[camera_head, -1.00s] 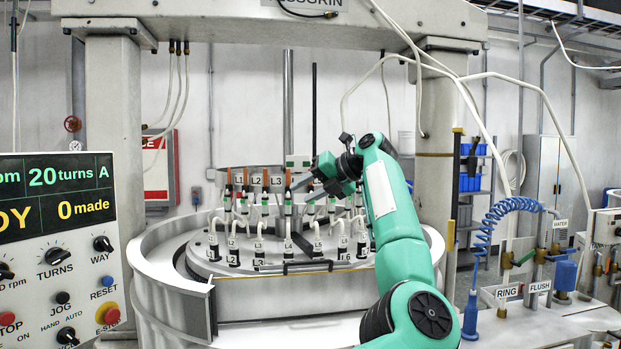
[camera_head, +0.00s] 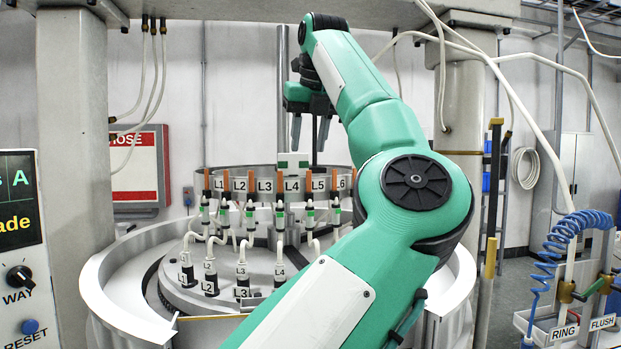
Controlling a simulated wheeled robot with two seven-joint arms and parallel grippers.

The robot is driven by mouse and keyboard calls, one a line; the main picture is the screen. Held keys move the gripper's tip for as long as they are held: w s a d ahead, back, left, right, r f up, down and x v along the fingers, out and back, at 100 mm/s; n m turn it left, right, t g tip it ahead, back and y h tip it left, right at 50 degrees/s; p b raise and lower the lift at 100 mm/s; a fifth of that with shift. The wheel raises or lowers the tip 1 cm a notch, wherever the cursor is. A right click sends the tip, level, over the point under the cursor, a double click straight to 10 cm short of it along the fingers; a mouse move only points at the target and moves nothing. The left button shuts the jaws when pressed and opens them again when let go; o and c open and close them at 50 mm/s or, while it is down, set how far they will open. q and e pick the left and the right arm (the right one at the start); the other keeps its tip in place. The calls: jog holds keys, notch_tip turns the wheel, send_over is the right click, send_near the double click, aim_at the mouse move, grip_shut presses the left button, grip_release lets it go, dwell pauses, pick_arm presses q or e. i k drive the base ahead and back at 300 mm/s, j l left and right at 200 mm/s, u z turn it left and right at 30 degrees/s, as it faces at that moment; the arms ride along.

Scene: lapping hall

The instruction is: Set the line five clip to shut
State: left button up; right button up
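The upper row of line tags includes the L5 tag (camera_head: 318,184), with an orange upright piece just left of it. Below is a white fitting with a green part (camera_head: 309,214), which seems to belong to line five. Whether its clip is open or shut is too small to tell. The lower L5 tag is hidden behind my arm.
The round metal tub (camera_head: 120,300) surrounds the hoses and lower fittings. A grey post (camera_head: 75,120) stands at left, another at right. A control panel (camera_head: 20,250) is at the left edge. A blue coiled hose (camera_head: 565,235) hangs at right. White hoses arch overhead.

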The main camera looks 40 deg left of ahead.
aim_at(309, 181)
jog(key=i+j, duration=0.8)
jog(key=j, duration=0.15)
